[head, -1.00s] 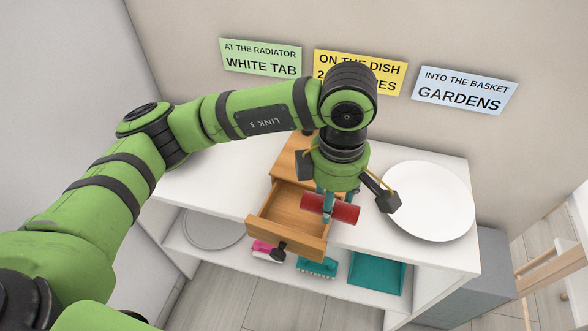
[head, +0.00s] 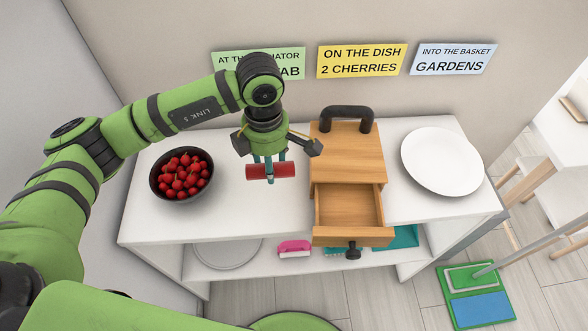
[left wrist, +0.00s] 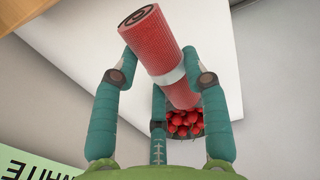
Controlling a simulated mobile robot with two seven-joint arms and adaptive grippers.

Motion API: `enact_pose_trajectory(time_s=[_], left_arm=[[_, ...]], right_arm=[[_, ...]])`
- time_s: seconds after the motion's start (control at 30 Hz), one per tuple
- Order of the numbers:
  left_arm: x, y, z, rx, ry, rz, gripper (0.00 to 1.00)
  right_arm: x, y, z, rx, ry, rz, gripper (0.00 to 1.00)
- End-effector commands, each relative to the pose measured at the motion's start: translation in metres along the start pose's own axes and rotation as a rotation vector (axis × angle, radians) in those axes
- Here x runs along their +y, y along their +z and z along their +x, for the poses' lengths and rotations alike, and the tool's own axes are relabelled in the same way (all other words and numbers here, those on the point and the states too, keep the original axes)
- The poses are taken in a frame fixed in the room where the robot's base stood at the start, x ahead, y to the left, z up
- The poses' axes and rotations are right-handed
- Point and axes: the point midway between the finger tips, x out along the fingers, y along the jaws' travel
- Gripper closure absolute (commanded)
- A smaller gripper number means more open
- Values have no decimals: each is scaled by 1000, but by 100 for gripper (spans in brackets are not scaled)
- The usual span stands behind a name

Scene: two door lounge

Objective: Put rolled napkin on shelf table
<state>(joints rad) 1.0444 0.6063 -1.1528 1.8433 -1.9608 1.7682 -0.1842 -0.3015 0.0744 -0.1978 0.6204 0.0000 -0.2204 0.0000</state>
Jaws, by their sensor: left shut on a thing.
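My left gripper (head: 268,172) is shut on a red rolled napkin (head: 287,170) with a pale band around its middle. It holds the napkin over the white shelf table (head: 235,215), between the bowl and the wooden drawer box; whether the napkin touches the top is hard to tell. In the left wrist view the napkin (left wrist: 150,45) lies between the teal fingers, its spiral end showing. The right gripper shows in neither view.
A dark bowl (head: 157,190) of red cherries stands on the left of the table. A wooden box with an open, empty drawer (head: 348,206) stands right of the napkin. A white plate (head: 440,160) lies at the right. The lower shelf holds a pink brush (head: 294,248).

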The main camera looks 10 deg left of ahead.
Motion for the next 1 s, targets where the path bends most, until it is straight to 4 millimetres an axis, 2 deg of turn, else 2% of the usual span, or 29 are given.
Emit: enact_pose_trajectory(time_s=[0.2, 0.47, 0.63, 1.0], left_arm=[[-2, -1, 40, 4, -6, -1, 80], [-1, -1, 63, 3, -3, 0, 80], [-1, -1, 87, 4, -5, -2, 80], [0, -1, 96, 1, 0, 1, 80]], right_arm=[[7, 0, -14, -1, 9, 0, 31], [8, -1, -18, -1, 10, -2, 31], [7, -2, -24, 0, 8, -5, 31], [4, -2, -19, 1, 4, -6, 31]])
